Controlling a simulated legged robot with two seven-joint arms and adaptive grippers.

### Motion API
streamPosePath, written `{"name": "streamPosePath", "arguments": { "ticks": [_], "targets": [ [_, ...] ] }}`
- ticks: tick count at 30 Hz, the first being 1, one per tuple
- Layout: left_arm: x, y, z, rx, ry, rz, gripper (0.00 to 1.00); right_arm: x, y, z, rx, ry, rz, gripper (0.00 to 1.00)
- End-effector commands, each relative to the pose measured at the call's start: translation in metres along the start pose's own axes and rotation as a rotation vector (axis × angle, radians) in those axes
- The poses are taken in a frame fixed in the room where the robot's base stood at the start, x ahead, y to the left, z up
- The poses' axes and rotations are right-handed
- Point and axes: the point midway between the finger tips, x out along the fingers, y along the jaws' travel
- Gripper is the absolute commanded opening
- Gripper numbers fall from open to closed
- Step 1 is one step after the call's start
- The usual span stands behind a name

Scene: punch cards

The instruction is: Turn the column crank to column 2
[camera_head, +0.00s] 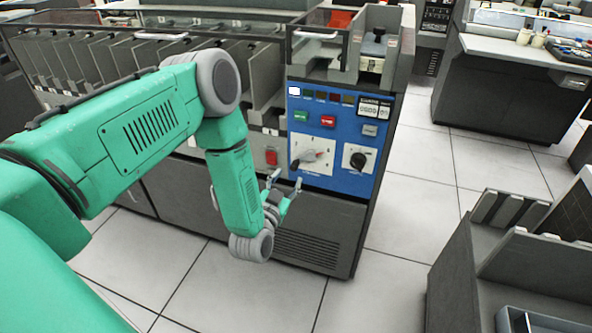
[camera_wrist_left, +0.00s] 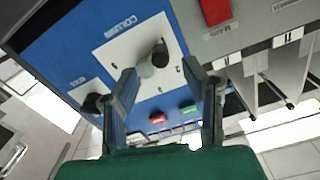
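The column crank (camera_head: 296,163) is on a white plate (camera_head: 322,166) on the blue control panel (camera_head: 333,180). In the left wrist view the plate (camera_wrist_left: 122,46) reads COLUMN, and the crank (camera_wrist_left: 159,56) shows a dark knob and a grey part. Digits around the crank are too small or turned to read surely. My left gripper (camera_head: 284,184) is just below and left of the plate in the head view. In the left wrist view the gripper (camera_wrist_left: 160,72) is open, its fingers on either side of the crank, with no clear contact. My right gripper is not in view.
A second dial (camera_head: 358,160) sits right of the crank. Green (camera_head: 301,116) and red (camera_head: 328,121) buttons are above it. A red switch (camera_head: 271,157) is on the grey panel to the left. Clear tiled floor lies right of the machine; a grey cabinet (camera_head: 455,275) stands lower right.

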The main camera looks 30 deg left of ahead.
Motion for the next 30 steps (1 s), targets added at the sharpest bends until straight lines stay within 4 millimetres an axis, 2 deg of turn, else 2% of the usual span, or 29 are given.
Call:
{"name": "streamPosePath", "arguments": {
  "ticks": [3, 9, 13, 21, 22, 25, 30],
  "targets": [
    [0.025, -0.001, 0.001, -0.001, 0.003, -0.002, 0.39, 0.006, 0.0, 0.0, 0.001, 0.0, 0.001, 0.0],
    [0.051, -0.001, 0.002, -0.004, 0.001, -0.001, 0.39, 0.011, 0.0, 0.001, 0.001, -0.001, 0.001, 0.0],
    [0.058, -0.002, 0.001, -0.004, 0.0, 0.0, 0.39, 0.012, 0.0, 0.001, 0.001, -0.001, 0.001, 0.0],
    [0.059, -0.001, 0.0, -0.003, -0.001, 0.0, 0.39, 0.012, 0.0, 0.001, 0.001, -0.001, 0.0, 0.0],
    [0.059, -0.001, 0.0, -0.002, -0.001, 0.0, 0.36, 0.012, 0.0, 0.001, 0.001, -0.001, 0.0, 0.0],
    [0.059, 0.0, 0.0, -0.002, -0.001, 0.0, 0.01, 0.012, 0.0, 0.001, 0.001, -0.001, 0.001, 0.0],
    [0.059, 0.0, 0.001, -0.004, -0.001, 0.002, 0.0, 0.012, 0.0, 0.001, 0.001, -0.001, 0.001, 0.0]
  ]
}}
